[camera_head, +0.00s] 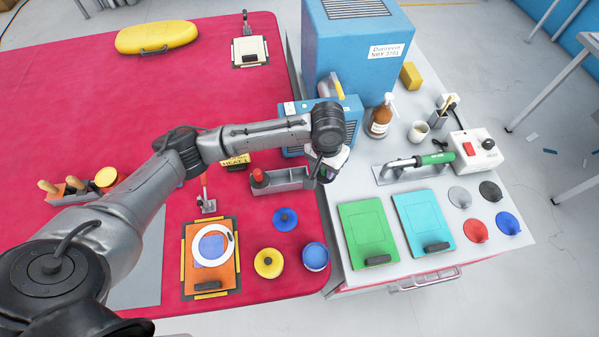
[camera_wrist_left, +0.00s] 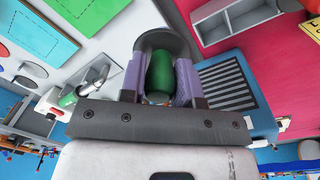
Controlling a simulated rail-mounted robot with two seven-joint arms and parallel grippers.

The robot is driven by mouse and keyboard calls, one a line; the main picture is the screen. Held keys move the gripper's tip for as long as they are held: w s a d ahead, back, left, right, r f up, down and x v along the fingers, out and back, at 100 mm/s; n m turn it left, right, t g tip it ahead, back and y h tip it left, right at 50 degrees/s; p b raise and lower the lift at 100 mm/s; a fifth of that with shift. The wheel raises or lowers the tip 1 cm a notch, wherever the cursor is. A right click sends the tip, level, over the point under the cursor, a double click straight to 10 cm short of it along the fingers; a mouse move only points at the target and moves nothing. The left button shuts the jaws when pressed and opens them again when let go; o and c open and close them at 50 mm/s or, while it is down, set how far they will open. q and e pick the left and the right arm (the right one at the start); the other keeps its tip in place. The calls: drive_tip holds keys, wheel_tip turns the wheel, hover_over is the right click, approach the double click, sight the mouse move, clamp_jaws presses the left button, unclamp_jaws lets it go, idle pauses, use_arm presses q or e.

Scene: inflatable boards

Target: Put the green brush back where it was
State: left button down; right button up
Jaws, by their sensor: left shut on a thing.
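My left gripper (camera_head: 328,170) is beside the right end of a grey compartment tray (camera_head: 290,183), near the right edge of the red table. In the left wrist view its two lilac-grey fingers (camera_wrist_left: 160,82) are shut on the green brush (camera_wrist_left: 160,70). The brush's green part sits between the fingers, with a dark rounded rim around it. In the head view the brush is hidden by my wrist. A red-topped brush (camera_head: 259,176) stands in the tray's left part. In the left wrist view the visible tray compartments (camera_wrist_left: 235,18) look empty. My right gripper is out of view.
A blue heater-like box (camera_head: 351,115) stands behind the tray. The white bench at right holds green (camera_head: 366,232) and cyan (camera_head: 423,222) boards, a green-handled tool (camera_head: 434,159) and a brown bottle (camera_head: 380,120). An orange board (camera_head: 222,275) and round discs lie in front.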

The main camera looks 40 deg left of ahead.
use_arm(q)
drive_tip(key=shift+s+a+f+b, duration=0.1)
drive_tip(key=shift+a+f+b, duration=0.4)
drive_tip(key=shift+a+f, duration=1.8)
drive_tip(key=shift+s+a+f+b, duration=0.1)
drive_tip(key=shift+a+f+b, duration=0.35)
drive_tip(key=shift+a+f, duration=1.75)
drive_tip(key=shift+d+f, duration=0.1)
drive_tip(key=shift+d, duration=0.05)
drive_tip(key=shift+f+p, duration=0.4)
drive_tip(key=c, duration=0.8)
unclamp_jaws()
drive_tip(key=shift+f, duration=0.1)
drive_tip(key=shift+c, duration=0.2)
